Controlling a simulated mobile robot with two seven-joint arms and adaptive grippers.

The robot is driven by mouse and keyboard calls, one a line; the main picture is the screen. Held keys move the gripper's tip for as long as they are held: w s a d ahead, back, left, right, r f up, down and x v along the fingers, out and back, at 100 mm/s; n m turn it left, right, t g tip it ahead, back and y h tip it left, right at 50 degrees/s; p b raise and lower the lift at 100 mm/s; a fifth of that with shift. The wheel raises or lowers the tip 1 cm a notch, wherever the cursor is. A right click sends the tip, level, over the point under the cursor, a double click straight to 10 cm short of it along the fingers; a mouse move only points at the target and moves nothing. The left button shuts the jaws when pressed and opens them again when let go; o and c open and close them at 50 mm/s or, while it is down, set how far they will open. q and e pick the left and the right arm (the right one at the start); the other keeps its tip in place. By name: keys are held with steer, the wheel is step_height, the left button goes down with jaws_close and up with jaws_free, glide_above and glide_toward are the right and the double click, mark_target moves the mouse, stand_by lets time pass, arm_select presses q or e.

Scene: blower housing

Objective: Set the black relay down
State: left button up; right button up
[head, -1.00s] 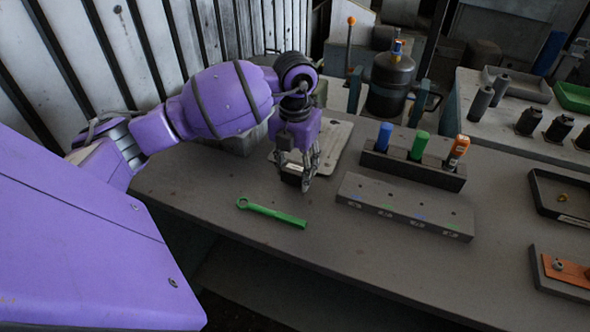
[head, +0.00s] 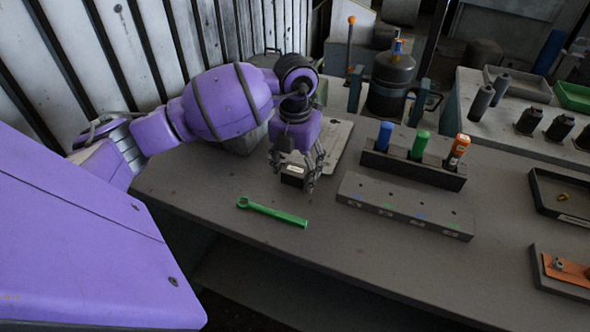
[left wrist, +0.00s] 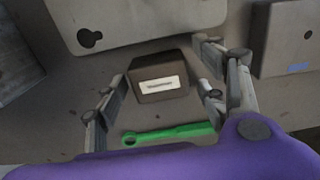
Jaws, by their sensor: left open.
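The black relay (head: 292,171), a small dark block with a white label, sits on the grey bench at the near edge of a pale plate. It also shows in the left wrist view (left wrist: 158,88), lying between the spread fingers with space on both sides. My left gripper (head: 296,182) is open around the relay, and it also shows open in the left wrist view (left wrist: 160,99). The relay's far side is partly hidden by the fingers in the head view. My right gripper is not in view.
A green wrench (head: 272,213) lies just in front of the relay. The pale plate (head: 336,146) lies behind it. To the right are a grey block with holes (head: 405,207) and a rack (head: 412,170) holding blue, green and orange cylinders. The bench front is clear.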

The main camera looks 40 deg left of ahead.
mark_target(295, 169)
arm_select(q)
step_height(295, 169, up, 12)
stand_by(0.4)
